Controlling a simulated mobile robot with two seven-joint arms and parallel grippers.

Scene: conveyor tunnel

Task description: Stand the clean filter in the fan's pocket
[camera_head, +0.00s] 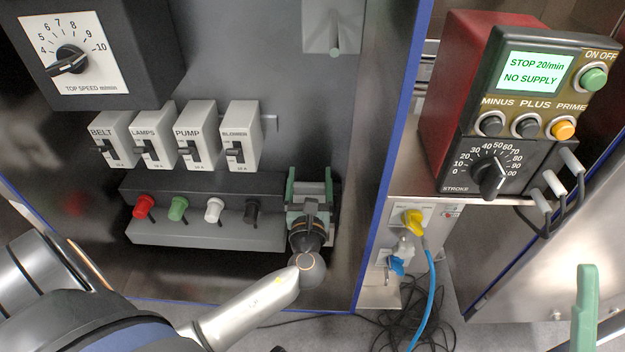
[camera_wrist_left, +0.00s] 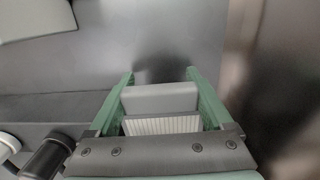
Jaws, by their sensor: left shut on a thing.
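My left gripper (camera_head: 309,176) is in front of the grey cabinet panel, just right of the dark terminal strip. In the left wrist view, its green fingers (camera_wrist_left: 160,76) are shut on the filter, a pale piece with white pleats (camera_wrist_left: 163,125) and a plain grey bar (camera_wrist_left: 160,98) above them. The filter lies between the fingers, with the panel beyond. In the head view the gripper largely hides it. I cannot make out the fan or its pocket in either view. One green finger of my right gripper (camera_head: 586,295) shows at the lower right; its opening cannot be judged.
The dark strip (camera_head: 200,190) carries red, green, white and black plugs, with several breakers (camera_head: 195,135) above. A speed dial box (camera_head: 90,55) is at upper left. A pump controller (camera_head: 515,110) stands right. Yellow and blue plugs (camera_head: 414,221) and cables hang below it.

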